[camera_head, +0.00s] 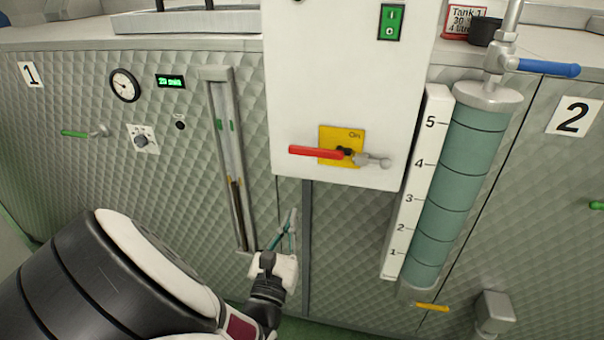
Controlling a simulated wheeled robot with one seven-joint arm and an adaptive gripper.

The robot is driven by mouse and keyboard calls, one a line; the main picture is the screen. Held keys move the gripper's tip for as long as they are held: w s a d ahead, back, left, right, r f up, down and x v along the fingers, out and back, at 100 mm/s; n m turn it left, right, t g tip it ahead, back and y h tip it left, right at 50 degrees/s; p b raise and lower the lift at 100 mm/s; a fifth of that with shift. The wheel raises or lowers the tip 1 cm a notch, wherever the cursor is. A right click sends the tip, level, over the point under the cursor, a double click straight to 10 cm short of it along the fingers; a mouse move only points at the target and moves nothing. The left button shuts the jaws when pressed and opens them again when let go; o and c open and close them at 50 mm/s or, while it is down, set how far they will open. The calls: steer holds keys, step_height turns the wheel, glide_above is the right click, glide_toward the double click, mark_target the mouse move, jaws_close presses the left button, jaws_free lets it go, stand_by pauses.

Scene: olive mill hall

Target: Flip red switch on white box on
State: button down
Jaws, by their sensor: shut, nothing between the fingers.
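The white box (300,75) hangs in the upper middle of the view. Near its bottom is a yellow plate (327,136) with the word "On" at its upper right. The red switch (316,152) is a lever lying nearly level across the plate, its red handle pointing left and a grey metal end to the right. My gripper (291,222) is below and left of the white box, in front of the quilted metal panel. Its fingers are shut and empty, pointing up, apart from the red switch.
A green switch (391,22) marked I and 0 sits higher on the white box. A teal scaled cylinder (463,180) with a blue-handled valve (548,67) stands to the right. A vertical gauge tube (229,150) is left of the box.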

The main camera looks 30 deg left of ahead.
mark_target(320, 150)
steer(key=x, duration=1)
steer(key=shift+w+r, duration=0.1)
steer(key=shift+w, duration=0.1)
steer(key=r, duration=0.1)
steer(key=r+p, duration=0.1)
steer(key=shift+s+r, duration=0.2)
steer(key=shift+r, duration=0.75)
